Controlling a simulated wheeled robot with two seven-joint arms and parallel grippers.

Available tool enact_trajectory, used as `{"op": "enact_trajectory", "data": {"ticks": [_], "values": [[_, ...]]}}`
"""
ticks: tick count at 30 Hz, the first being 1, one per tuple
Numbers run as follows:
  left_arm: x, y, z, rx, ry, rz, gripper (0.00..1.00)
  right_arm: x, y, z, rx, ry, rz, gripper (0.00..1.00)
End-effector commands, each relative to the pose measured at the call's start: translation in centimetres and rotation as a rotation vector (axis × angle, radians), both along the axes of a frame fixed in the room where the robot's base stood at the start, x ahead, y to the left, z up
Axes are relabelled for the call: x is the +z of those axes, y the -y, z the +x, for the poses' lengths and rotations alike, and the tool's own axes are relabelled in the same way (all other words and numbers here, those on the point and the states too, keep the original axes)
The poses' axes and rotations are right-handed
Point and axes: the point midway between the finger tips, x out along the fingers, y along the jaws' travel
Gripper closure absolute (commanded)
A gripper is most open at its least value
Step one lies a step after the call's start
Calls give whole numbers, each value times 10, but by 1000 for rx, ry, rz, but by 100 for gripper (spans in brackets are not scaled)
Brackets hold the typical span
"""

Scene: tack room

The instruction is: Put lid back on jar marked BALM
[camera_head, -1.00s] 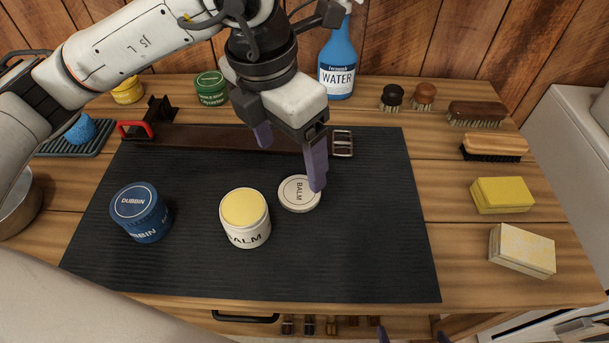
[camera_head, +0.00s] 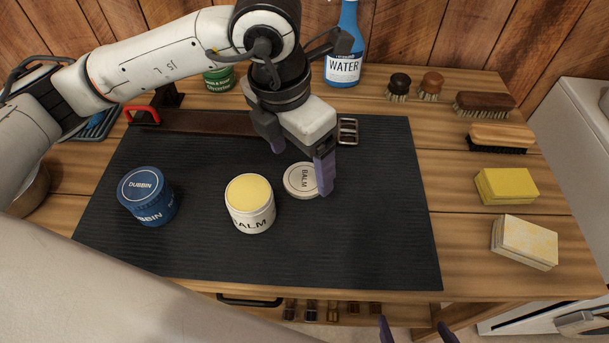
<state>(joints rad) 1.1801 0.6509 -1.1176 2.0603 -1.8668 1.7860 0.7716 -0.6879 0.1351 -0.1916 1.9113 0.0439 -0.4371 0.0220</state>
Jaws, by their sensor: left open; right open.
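The BALM jar (camera_head: 250,212) is white and stands upright and open on the black mat, with pale yellow balm showing at its top. Its lid (camera_head: 299,181), a flat cream disc marked BALM, lies on the mat behind and right of the jar. My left gripper (camera_head: 302,168) points down over the lid with its purple fingers open. One finger is at the lid's right edge and covers part of it; the other is behind its left side. I cannot tell whether they touch it. My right gripper (camera_head: 418,333) shows only its open fingertips at the bottom edge, in front of the table.
A blue DUBBIN jar (camera_head: 147,197) stands left on the mat (camera_head: 355,245). A leather strap (camera_head: 215,122) with a buckle lies along the mat's back. A WATER bottle (camera_head: 343,65), brushes (camera_head: 485,104) and sponges (camera_head: 506,186) stand behind and right. The mat's front right is clear.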

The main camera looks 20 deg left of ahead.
Motion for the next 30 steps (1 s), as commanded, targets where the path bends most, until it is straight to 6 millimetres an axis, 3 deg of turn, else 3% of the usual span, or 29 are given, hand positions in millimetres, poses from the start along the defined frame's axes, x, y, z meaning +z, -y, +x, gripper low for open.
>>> {"op": "enact_trajectory", "data": {"ticks": [10, 22, 23, 30], "values": [[-44, -1, 14, 1, -4, 2, 19, 9, 1, 1, -1, 3, 0, 4], [-49, 0, 15, 0, -1, 0, 19, 9, 1, 1, -2, 2, -1, 4], [-49, 0, 15, 0, -1, 0, 21, 9, 1, 1, -2, 2, -1, 4], [-49, 0, 15, 0, -1, 0, 61, 8, 1, 1, -1, 1, -2, 4]]}}
